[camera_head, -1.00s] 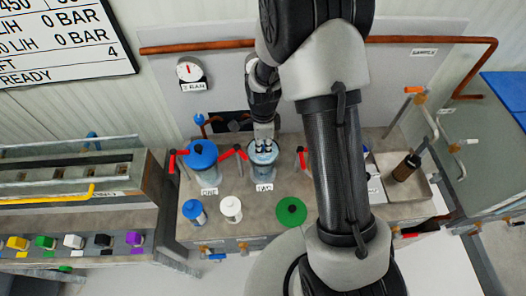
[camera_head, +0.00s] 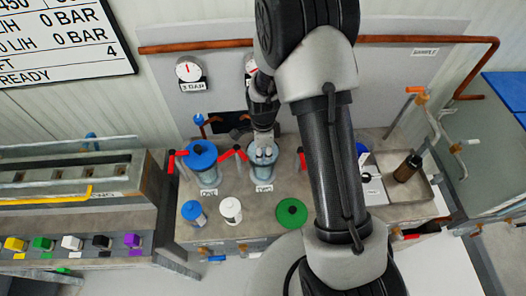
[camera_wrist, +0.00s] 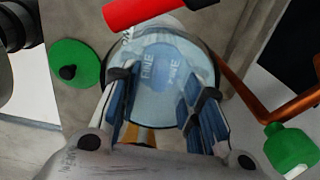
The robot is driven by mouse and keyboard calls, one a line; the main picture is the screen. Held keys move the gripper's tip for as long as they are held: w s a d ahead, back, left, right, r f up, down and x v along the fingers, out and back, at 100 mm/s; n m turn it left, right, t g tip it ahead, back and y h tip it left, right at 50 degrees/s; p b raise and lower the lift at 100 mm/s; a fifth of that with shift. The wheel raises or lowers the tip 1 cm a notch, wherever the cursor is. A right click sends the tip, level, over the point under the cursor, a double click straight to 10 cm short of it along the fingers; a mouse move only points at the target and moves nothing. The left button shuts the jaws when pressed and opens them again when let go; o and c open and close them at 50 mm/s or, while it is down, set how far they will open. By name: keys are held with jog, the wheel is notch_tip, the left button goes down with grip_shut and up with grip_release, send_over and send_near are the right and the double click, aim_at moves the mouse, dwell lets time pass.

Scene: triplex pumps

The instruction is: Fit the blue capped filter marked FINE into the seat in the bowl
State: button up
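The open clear bowl (camera_head: 264,178) stands at the middle of the bench, under my gripper (camera_head: 265,152). In the wrist view the bowl (camera_wrist: 205,62) is seen from above, with a blue round shape marked FINE (camera_wrist: 160,60) inside; it looks like a blue filter cap, but whether it is seated cannot be told. My gripper's fingers (camera_wrist: 160,105) are spread apart at the bowl's near rim, with no filter clearly between them. Another blue-capped filter (camera_head: 192,210) stands upright on the bench; its marking is unreadable. A white-capped filter (camera_head: 231,210) stands beside it.
A blue-lidded bowl (camera_head: 203,165) stands left of the open bowl, with red-handled valves close by. A green lid (camera_head: 291,213) lies in front. A metal tray (camera_head: 410,188) holding a brown bottle (camera_head: 407,168) is at the right. A copper pipe runs along the wall.

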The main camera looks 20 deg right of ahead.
jog(key=shift+r, duration=0.15)
jog(key=s+r+n+t+p, duration=0.1)
jog(key=s+r+n, duration=0.25)
jog(key=r, duration=0.95)
jog(key=s+r+n+t+p, duration=0.1)
jog(key=s+r+n, duration=0.25)
jog(key=r, duration=0.95)
jog(key=s+r+n+t, duration=0.1)
jog(key=s+r+n, duration=0.3)
jog(key=s+n, duration=0.2)
jog(key=s+r+n+t, duration=0.1)
jog(key=s+r+n, duration=0.2)
jog(key=s+n, duration=0.4)
jog(key=shift+s+r+t, duration=0.3)
jog(key=shift+s+r, duration=0.1)
jog(key=shift+s, duration=0.65)
notch_tip(320, 180, down, 7)
jog(key=b, duration=0.7)
jog(key=shift+f, duration=0.15)
